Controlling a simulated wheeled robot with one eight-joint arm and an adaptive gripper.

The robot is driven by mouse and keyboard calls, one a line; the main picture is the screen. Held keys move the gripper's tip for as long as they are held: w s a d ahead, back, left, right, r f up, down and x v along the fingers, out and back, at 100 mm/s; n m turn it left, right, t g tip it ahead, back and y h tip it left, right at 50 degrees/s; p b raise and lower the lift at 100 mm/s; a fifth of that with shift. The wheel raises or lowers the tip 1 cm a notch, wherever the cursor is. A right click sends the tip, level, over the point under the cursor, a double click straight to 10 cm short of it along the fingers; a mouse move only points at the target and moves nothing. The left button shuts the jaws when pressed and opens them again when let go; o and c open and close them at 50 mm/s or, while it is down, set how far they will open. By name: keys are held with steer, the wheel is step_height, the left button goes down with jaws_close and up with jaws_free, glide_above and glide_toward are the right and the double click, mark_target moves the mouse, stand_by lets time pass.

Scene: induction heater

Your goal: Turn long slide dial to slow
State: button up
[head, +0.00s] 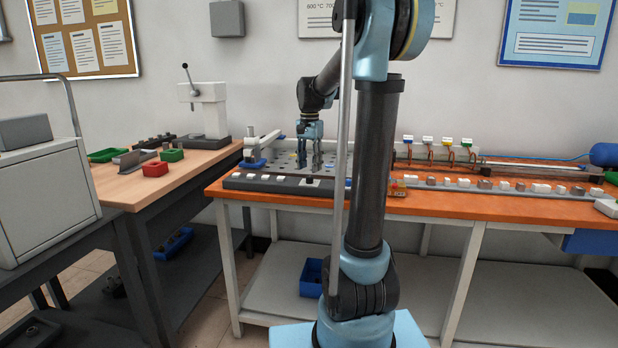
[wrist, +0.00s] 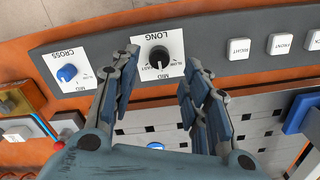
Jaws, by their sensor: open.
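The long slide dial (wrist: 159,56) is a round black knob on a white plate marked LONG, upside down in the wrist view. A pale mark on the knob seems to point down toward the word MID; the small side labels are hard to read. My gripper (wrist: 162,60) is open, with one finger on each side of the dial's plate and nothing between them. I cannot tell if the fingers touch the knob.
A blue CROSS dial (wrist: 67,73) sits left of the LONG dial on the same grey control panel (wrist: 210,40). White buttons marked RIGHT (wrist: 239,49) and FRONT (wrist: 280,44) lie to the right. A blue block (wrist: 300,113) stands at the right edge.

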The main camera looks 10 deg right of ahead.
mark_target(310, 180)
steer(key=shift+f, duration=2.3)
steer(key=shift+c, duration=0.4)
jaws_close()
